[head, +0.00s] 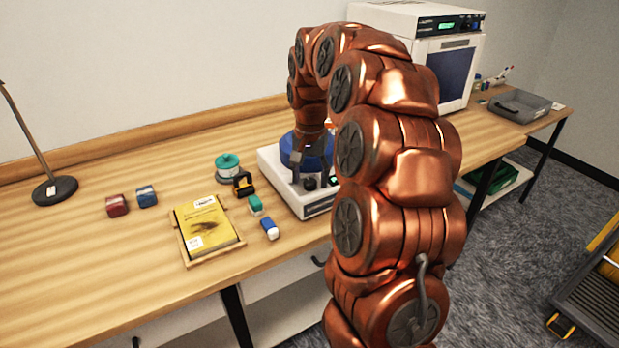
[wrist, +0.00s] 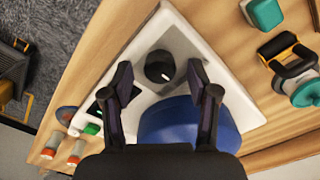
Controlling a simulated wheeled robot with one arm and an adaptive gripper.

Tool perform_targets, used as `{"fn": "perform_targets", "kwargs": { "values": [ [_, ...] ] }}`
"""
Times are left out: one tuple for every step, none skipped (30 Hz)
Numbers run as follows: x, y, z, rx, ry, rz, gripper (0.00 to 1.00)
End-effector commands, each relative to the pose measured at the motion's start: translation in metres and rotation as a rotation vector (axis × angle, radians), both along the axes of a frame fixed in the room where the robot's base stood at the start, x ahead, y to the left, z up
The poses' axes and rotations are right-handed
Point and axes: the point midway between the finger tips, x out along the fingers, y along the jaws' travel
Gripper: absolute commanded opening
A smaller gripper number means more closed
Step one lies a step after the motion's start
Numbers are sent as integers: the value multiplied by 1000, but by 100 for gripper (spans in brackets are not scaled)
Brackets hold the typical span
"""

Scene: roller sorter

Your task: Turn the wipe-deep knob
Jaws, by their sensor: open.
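A round black knob (wrist: 160,66) with a white pointer mark sits on the front panel of a white machine (head: 318,208). In the head view the knob (head: 309,184) shows small beneath my gripper, partly crowded by it. No readable label shows on it. A blue round part (wrist: 185,128) lies on the machine behind the knob. My gripper (wrist: 160,72) is open, pointing down over the panel. In the wrist view its two dark fingers stand on either side of the knob with gaps. I cannot tell how far above the panel the fingertips are.
A dark screen and a green button (wrist: 92,128) lie beside the knob. Left of the machine are a teal-lidded container (head: 228,166), a black-and-yellow clamp-like item (head: 243,184), small blocks (head: 269,228) and a yellow book (head: 207,224). A white oven-like unit (head: 440,60) stands at right.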

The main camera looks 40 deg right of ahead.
Motion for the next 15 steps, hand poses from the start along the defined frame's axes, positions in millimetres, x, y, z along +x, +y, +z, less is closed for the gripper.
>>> {"fn": "perform_targets", "kwargs": {
  "values": [
    [1,0,5,-2,-4,0,60],
    [2,0,9,-2,-6,0,60],
    [2,-1,15,-3,-8,0,60],
    [2,-1,20,-3,-9,0,60],
    [2,0,24,-2,-7,0,60],
    [1,0,31,-1,-5,0,60],
    [1,0,35,-1,-5,0,60],
    [2,-1,40,-3,-6,-1,60],
    [2,-1,47,-3,-8,-1,60],
    [2,-1,51,-3,-6,-1,60],
    [1,0,56,-3,-5,-1,60],
    [1,0,61,-3,-5,-1,60],
    [2,-1,65,-3,-5,-1,60],
    [2,-1,69,-3,-5,0,60],
    [1,-1,75,-2,-4,0,60]
  ]
}}
